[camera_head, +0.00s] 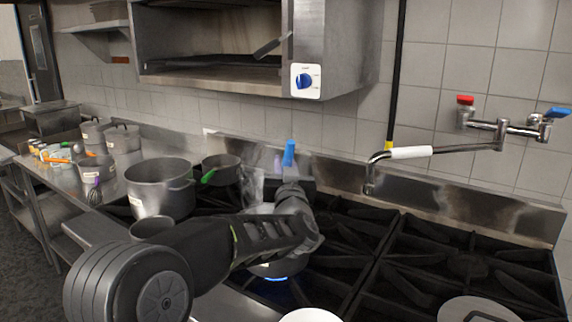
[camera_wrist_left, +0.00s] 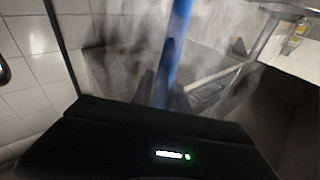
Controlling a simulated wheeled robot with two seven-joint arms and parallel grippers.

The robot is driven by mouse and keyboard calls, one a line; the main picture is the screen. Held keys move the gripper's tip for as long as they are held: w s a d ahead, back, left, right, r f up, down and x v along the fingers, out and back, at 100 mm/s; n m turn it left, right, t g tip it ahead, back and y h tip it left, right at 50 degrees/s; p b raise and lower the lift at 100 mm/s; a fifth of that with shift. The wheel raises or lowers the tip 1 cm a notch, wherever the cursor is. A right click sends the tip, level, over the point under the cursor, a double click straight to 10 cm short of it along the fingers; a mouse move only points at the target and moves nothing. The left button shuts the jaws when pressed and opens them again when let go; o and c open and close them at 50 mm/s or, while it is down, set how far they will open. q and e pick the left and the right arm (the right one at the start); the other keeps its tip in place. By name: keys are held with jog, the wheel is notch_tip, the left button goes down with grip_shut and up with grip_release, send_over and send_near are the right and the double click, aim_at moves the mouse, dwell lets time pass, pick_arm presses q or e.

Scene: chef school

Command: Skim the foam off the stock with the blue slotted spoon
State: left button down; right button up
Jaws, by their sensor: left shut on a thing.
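My left arm reaches in from the left in the head view, and its gripper (camera_head: 287,178) is above the stove. It is shut on the blue slotted spoon, whose blue handle end (camera_head: 289,153) sticks up above the fingers. The blue handle (camera_wrist_left: 178,45) also shows upright between the fingers in the left wrist view, which is blurred. The spoon's bowl is hidden. A pot (camera_head: 277,269) stands over a lit blue burner, mostly hidden behind my arm. I cannot see the stock or foam. My right gripper is not in view.
A big stock pot (camera_head: 160,187) and a pan with a green handle (camera_head: 222,168) stand left of my gripper. A pot-filler tap (camera_head: 408,153) is on the wall at right. Empty burner grates (camera_head: 440,255) lie right. Steam rises near the gripper.

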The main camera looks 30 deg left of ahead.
pick_arm(q)
jog(key=f+b, duration=0.2)
jog(key=f, duration=0.1)
jog(key=a+f+b, duration=0.1)
jog(key=shift+w+a+f, duration=0.1)
jog(key=shift+w+f, duration=0.05)
jog(key=shift+w, duration=0.15)
jog(key=shift+w, duration=0.1)
